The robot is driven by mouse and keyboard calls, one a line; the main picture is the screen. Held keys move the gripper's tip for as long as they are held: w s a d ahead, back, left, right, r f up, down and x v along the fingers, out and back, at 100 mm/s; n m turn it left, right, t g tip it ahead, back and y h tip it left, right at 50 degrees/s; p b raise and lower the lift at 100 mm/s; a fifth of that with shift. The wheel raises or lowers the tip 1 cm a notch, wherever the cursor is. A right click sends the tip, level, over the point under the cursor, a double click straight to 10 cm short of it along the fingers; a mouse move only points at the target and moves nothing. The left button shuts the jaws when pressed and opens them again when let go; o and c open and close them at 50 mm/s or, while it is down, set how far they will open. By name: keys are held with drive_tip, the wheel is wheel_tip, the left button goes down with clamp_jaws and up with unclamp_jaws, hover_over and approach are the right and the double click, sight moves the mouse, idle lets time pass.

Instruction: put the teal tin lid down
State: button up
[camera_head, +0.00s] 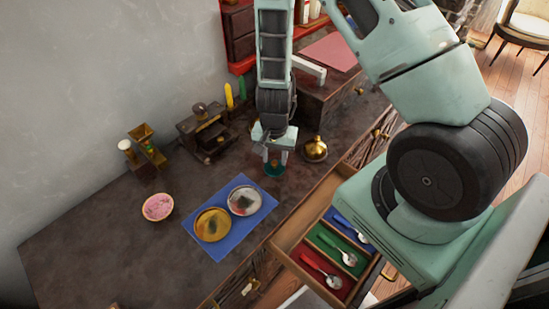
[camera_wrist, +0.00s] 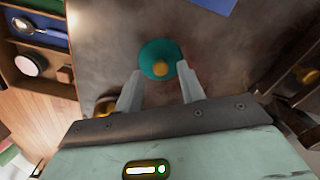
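The teal tin lid (camera_head: 274,169) is a round disc with a gold knob, at the dark counter below my gripper. In the wrist view the lid (camera_wrist: 152,50) lies knob towards me, just beyond my fingertips. My gripper (camera_head: 274,155) points down over it with its fingers apart. In the wrist view the fingers of my gripper (camera_wrist: 160,69) stand on either side of the knob, with a gap on each side. Whether the lid touches the counter is hard to tell.
A blue mat (camera_head: 222,247) bears two round tins, gold (camera_head: 212,225) and silver (camera_head: 244,200). A brass domed thing (camera_head: 314,150) stands close right of my gripper. An open drawer (camera_head: 290,232) holds spoons in coloured compartments. A pink-filled bowl (camera_head: 158,207) stands left.

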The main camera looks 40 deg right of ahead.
sight(274, 163)
wheel_tip(274, 163, up, 10)
drive_tip(key=p, duration=0.2)
drive_tip(key=s+a+r+n+y, duration=0.1)
drive_tip(key=s+a+r+n, duration=0.1)
drive_tip(key=a+r+n, duration=0.35)
drive_tip(key=s+a+r+n, duration=1.2)
drive_tip(key=s+r, duration=0.2)
drive_tip(key=s, duration=0.1)
drive_tip(key=shift+s, duration=0.4)
drive_tip(key=shift+r, duration=0.1)
